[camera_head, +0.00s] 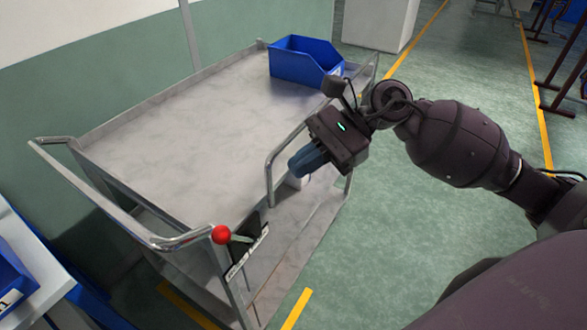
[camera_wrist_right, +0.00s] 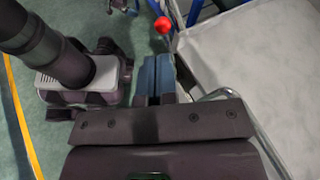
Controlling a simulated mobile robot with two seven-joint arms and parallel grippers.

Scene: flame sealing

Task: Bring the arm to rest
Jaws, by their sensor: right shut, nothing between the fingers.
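My right gripper (camera_head: 306,162) has blue fingers and a dark body, and hangs beside the near right side of the metal cart (camera_head: 190,140). Its fingers are together with nothing between them. In the right wrist view the blue fingers (camera_wrist_right: 157,75) lie side by side and point toward the top of the picture. My right arm reaches in from the right of the head view. My left gripper is not in view.
The cart has raised edges, tube handles and a lever with a red ball knob (camera_head: 221,234), which also shows in the wrist view (camera_wrist_right: 163,25). A blue bin (camera_head: 300,62) stands at the cart's far end. A white table with blue bins (camera_head: 12,280) is at left. Green floor right of the cart is clear.

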